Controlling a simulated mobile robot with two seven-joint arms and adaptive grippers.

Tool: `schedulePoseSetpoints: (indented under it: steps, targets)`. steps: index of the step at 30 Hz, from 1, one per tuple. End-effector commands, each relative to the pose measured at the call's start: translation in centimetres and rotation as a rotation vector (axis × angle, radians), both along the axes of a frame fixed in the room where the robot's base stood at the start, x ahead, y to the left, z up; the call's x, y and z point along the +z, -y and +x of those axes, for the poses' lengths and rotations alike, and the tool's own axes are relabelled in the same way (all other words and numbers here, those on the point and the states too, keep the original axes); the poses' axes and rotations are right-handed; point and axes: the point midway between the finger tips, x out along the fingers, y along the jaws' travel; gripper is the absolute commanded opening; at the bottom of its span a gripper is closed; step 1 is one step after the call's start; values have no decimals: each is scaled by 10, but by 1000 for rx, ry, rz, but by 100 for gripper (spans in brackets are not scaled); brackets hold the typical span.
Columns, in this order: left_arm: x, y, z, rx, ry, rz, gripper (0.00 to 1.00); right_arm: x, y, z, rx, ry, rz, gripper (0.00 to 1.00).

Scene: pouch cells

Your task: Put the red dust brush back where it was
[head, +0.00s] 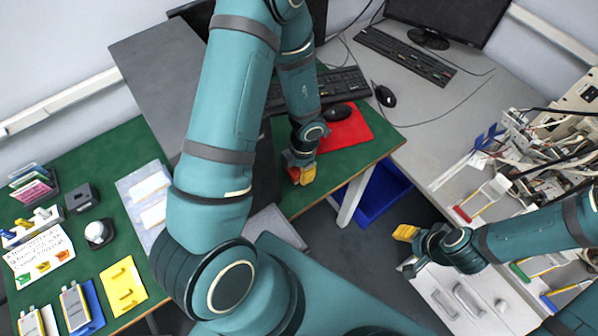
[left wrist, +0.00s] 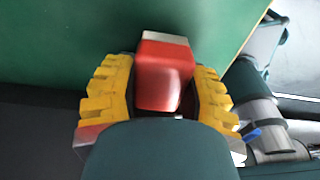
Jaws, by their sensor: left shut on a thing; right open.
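My left gripper (head: 301,174) is over the green bench by the red mat. In the left wrist view its yellow fingers stand on both sides of a red block-like thing with a pale end, the red dust brush (left wrist: 165,72), and are shut on it. The green bench top (left wrist: 50,30) lies behind it. In the head view the brush is mostly hidden by the gripper; only a bit of red shows. My right gripper (head: 404,248) is open and empty, above the floor beside the grey bench at the right.
A blue bin (head: 385,190) stands below the bench edge. Tools with red (head: 461,214), green and blue handles lie at the right near cluttered equipment.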

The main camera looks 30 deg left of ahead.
Motion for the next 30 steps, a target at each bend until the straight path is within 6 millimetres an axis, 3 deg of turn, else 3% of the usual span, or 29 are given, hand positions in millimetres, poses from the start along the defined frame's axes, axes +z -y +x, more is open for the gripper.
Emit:
schedulePoseSetpoints:
  steps: [3,14,15,16,26,30]
  targets:
    - [-13,0,0,-1,-1,1,6,-5,0,0,0,0,-1,47]
    - [-16,0,0,-2,0,0,6,-6,0,0,1,-1,-1,47]
    - [-15,0,0,-2,0,0,62,-5,0,0,1,-1,-1,47]
    - [-15,0,0,-2,0,0,72,-5,0,0,1,-1,-1,47]
    - [-14,0,0,-2,0,1,74,-5,0,0,1,-1,-1,47]
    - [-2,1,1,0,2,-1,74,0,0,0,0,0,0,47]
